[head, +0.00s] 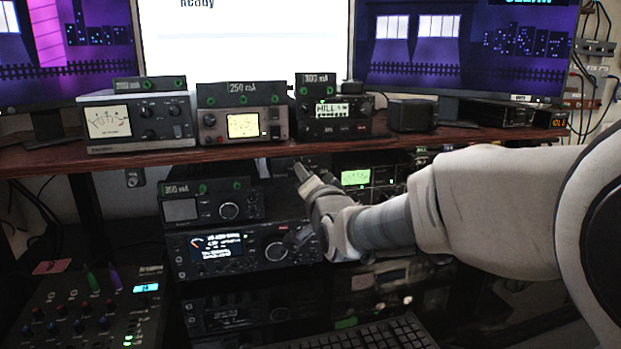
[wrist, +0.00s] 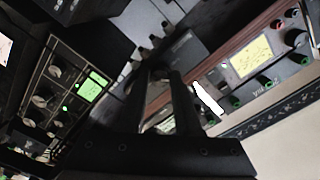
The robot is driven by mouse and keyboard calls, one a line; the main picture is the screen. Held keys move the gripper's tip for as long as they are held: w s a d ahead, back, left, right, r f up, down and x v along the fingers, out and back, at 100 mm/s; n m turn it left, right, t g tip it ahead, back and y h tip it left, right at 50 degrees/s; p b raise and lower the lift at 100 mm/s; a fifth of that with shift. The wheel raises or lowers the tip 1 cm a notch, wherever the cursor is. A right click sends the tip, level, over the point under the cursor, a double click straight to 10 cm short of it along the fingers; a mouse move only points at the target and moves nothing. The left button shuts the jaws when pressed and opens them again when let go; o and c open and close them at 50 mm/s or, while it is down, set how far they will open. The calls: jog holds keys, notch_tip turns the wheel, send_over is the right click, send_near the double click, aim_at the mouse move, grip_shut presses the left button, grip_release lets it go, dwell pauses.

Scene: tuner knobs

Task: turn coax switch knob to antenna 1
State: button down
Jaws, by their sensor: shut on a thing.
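My gripper (head: 300,172) reaches in under the wooden shelf from the right. Its fingertips are at a dark unit (head: 283,166) just below the shelf edge. In the wrist view my gripper (wrist: 163,72) has its two dark fingers close together, shut on what appears to be the coax switch knob. The knob itself is hidden between the fingertips, so I cannot read which antenna it points to. A grey box with small dark knobs (wrist: 180,47) shows just beyond the fingertips in the wrist view.
The wooden shelf (head: 60,160) with several meters on it runs just above my gripper. A radio with a lit display (head: 270,252) stands below. A green-lit meter unit (head: 355,177) is close on the right. A mixer (head: 85,320) and keyboard (head: 375,335) are in front.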

dwell(0.3)
jog(key=c, duration=0.6)
grip_release()
jog(key=shift+s, duration=0.1)
